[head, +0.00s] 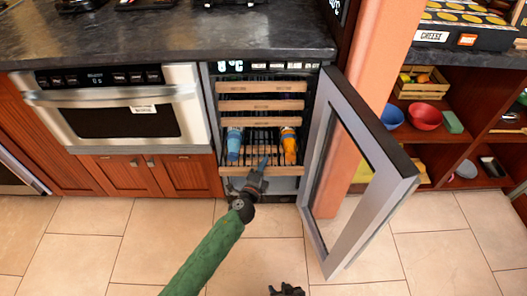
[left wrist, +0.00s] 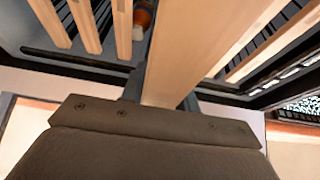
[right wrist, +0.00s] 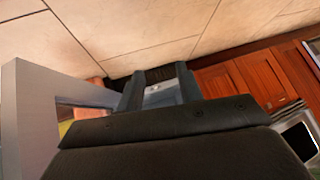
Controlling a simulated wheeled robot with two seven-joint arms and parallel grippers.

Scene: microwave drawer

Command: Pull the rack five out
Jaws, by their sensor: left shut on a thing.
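The wine cooler (head: 212,100) stands open. Its low rack has a light wooden front bar (head: 285,170) and dark wires. This rack stands out farther than the racks above and carries a blue bottle (head: 233,145) and an orange bottle (head: 289,145). My left gripper (head: 256,180) is at the middle of the low rack's front bar. In the left wrist view the wooden bar (left wrist: 185,50) runs between its fingers, and it is shut on it. My right gripper (head: 287,290) is low at the bottom edge of the head view. In the right wrist view its fingers (right wrist: 158,85) are apart and empty.
The cooler's glass door (head: 400,185) is swung open to the right, next to the rack. Several upper racks (head: 262,88) sit inside. An oven (head: 125,120) is at the left, open shelves (head: 455,150) at the right. The tiled floor (head: 90,240) in front is clear.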

